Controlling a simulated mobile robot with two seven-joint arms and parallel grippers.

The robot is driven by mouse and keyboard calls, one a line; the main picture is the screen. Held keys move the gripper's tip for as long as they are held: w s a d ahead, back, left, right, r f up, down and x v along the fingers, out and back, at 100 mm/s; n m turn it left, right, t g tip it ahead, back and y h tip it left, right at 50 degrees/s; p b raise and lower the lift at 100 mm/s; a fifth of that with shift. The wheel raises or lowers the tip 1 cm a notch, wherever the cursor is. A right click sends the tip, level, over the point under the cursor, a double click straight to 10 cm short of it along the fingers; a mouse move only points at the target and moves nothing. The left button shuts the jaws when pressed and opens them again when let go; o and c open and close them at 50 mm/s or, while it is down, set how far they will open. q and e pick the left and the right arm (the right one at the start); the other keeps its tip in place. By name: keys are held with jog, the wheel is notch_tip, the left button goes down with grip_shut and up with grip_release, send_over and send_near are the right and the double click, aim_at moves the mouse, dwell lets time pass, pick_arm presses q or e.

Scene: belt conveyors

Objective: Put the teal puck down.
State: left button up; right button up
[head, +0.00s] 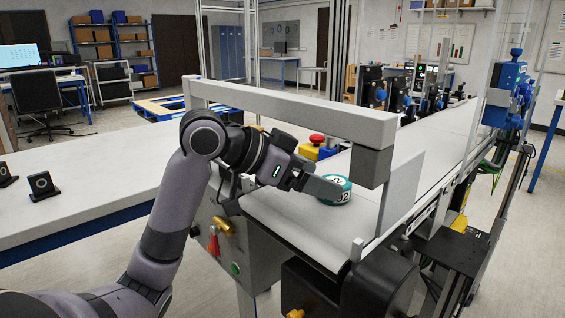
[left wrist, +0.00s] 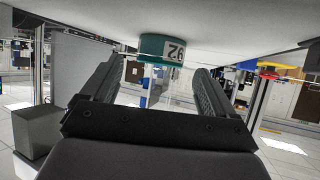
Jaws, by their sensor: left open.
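The teal puck (head: 337,190) rests flat on the pale conveyor belt (head: 290,222), near its front end. It has a white label with dark digits on its side. My left gripper (head: 322,186) reaches in from the left, low over the belt, and its near finger is right beside the puck. In the left wrist view the picture is upside down. There the puck (left wrist: 165,47) sits just beyond the fingertips of my open left gripper (left wrist: 157,66), between the lines of the two fingers. I cannot tell whether a finger touches it. My right gripper is not in view.
A grey beam (head: 290,108) spans the belt above my gripper, with a block hanging at its right end. A clear upright panel (head: 401,190) stands right of the puck. A red-topped emergency button (head: 316,140) is behind. The white table (head: 80,190) at left is mostly bare.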

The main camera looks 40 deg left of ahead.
pick_arm(q)
jog(key=v, duration=0.9)
jog(key=shift+f, duration=0.1)
